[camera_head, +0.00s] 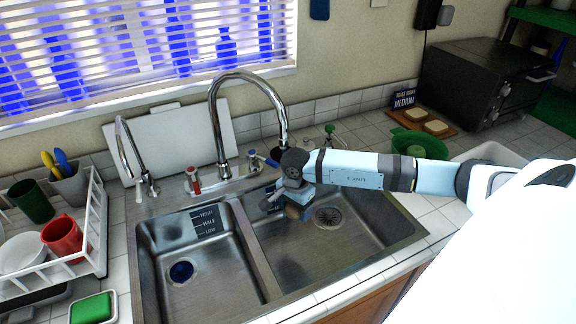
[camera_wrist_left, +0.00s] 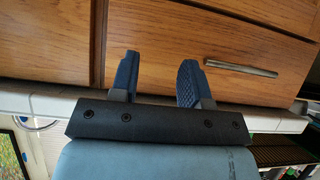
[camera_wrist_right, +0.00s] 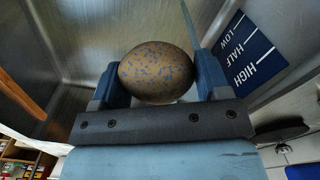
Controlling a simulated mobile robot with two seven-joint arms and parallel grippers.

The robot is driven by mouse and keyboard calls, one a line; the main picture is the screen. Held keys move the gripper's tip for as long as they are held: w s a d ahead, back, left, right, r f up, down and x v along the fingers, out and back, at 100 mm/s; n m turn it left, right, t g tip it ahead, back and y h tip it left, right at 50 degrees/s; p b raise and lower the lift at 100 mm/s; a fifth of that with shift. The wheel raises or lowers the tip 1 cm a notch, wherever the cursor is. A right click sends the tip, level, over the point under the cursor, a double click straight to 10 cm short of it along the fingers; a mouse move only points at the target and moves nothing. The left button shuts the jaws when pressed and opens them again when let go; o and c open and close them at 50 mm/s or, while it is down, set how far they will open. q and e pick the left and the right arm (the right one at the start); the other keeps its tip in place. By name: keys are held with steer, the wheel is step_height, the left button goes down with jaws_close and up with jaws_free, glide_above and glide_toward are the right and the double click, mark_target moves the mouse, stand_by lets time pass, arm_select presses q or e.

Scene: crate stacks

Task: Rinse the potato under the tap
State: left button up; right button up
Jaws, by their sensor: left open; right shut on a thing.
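The potato (camera_wrist_right: 157,72) is brown with many blue specks. My right gripper (camera_head: 299,205) is shut on it, one finger on each side in the right wrist view. In the head view the gripper points down over the right sink basin (camera_head: 365,235), and the potato is mostly hidden. The tall curved tap (camera_head: 240,76) stands behind the sink, its spout end just behind and above my right wrist. I cannot tell whether water runs. My left gripper (camera_wrist_left: 158,68) is open and empty in front of wooden drawers; it is out of the head view.
A red-marked handle (camera_head: 193,183) and a blue-marked handle (camera_head: 254,161) flank the tall tap. A smaller tap (camera_head: 125,150) stands left. The left basin (camera_head: 215,270) has a blue drain. A dish rack (camera_head: 97,225) stands left; a green colander (camera_head: 420,143) stands right.

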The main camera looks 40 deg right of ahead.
steer(key=s+a+r+p, duration=0.1)
steer(key=s+a, duration=0.1)
steer(key=s, duration=0.5)
steer(key=shift+s+a+r+p, duration=0.15)
steer(key=shift+r+p, duration=0.1)
steer(key=shift+p, duration=0.1)
